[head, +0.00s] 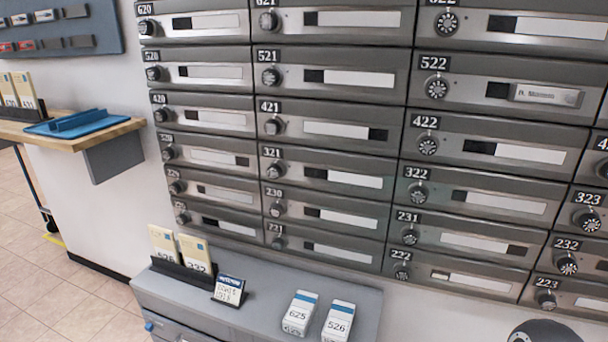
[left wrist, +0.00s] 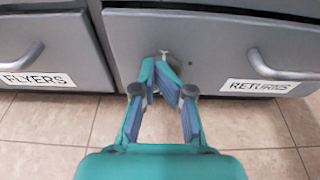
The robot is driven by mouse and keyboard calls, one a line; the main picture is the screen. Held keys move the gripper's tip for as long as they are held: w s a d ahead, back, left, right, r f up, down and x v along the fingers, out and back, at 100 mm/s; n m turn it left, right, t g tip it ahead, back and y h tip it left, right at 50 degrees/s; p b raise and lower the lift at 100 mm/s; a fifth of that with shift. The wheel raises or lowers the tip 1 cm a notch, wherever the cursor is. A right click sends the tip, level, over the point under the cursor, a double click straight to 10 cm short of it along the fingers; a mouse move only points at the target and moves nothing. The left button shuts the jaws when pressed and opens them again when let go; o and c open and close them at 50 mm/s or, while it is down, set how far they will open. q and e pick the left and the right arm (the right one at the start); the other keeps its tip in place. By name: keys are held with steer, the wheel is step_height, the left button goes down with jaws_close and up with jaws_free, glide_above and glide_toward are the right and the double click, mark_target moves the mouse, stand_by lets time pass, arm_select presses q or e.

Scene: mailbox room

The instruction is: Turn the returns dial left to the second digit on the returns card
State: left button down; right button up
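In the left wrist view, a grey drawer front (left wrist: 215,45) carries a RETURNS label (left wrist: 260,86). A small metallic part (left wrist: 164,54) shows on it just past my fingertips; I cannot tell whether it belongs to the returns dial. My left gripper (left wrist: 156,66) points at this drawer, its teal fingertips close together near the part. I cannot tell whether they touch or grip anything. In the head view, a small card with a dark blue header (head: 229,290) stands on the grey counter; its writing is too small to read surely, and it may be the returns card. My right gripper is not in view.
A FLYERS drawer (left wrist: 50,50) is to the left, and a bar handle (left wrist: 285,66) is beside the fingers to the right. Mailboxes with round dials (head: 437,88) cover the wall. White stacks marked 625 (head: 299,313) and 526 (head: 338,321) sit on the counter (head: 262,325).

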arm_select(q)
steer(key=shift+s+d, duration=0.2)
steer(key=shift+d, duration=0.6)
steer(key=shift+s+f, duration=0.1)
steer(key=shift+s, duration=0.05)
steer(key=shift+d, duration=0.1)
steer(key=shift+r, duration=0.4)
steer(key=s+p, duration=0.1)
steer(key=s, duration=0.1)
steer(key=s+a+p, duration=0.2)
steer(key=s, duration=0.1)
steer(key=shift+s, duration=0.3)
steer(key=shift+d, duration=0.1)
